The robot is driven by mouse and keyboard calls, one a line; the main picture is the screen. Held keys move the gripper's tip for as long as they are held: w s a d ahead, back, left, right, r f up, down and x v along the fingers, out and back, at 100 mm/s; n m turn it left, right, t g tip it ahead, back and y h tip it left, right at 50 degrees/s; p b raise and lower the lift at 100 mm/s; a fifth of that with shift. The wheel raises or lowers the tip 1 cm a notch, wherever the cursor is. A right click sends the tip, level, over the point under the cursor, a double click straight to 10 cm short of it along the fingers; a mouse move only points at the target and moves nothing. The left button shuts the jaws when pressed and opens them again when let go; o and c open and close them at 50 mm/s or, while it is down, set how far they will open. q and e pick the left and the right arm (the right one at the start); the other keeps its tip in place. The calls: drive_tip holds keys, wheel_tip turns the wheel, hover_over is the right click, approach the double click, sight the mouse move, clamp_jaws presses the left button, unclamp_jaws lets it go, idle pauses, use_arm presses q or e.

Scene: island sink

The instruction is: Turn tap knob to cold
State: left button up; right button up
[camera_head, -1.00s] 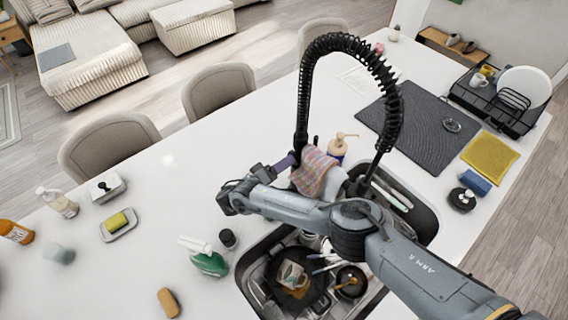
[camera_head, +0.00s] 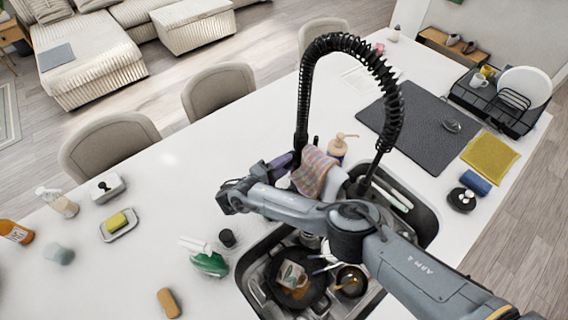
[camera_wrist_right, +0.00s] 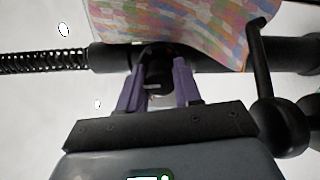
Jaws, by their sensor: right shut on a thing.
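The black tap (camera_head: 303,105) with its tall spring hose stands behind the sink. In the right wrist view its dark body (camera_wrist_right: 108,57) runs across the picture. A short black knob (camera_wrist_right: 156,88) sticks out from it toward my gripper. My right gripper (camera_wrist_right: 157,80) has its purple fingers on both sides of the knob and is shut on it. In the head view the right gripper (camera_head: 290,161) is at the tap's base, partly hidden by my arm and a cloth. The knob cannot be made out there. My left gripper is not in view.
The sink (camera_head: 243,274) holds a pan (camera_head: 310,292) and other dishes. The counter's left part has free room.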

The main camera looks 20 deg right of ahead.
idle(0.3)
drive_tip(key=o, duration=1)
drive_tip(key=shift+o, duration=0.2)
drive_tip(key=shift+a, duration=0.1)
drive_tip(key=v, duration=1)
drive_tip(key=shift+a, duration=0.3)
drive_tip(key=shift+s, duration=0.1)
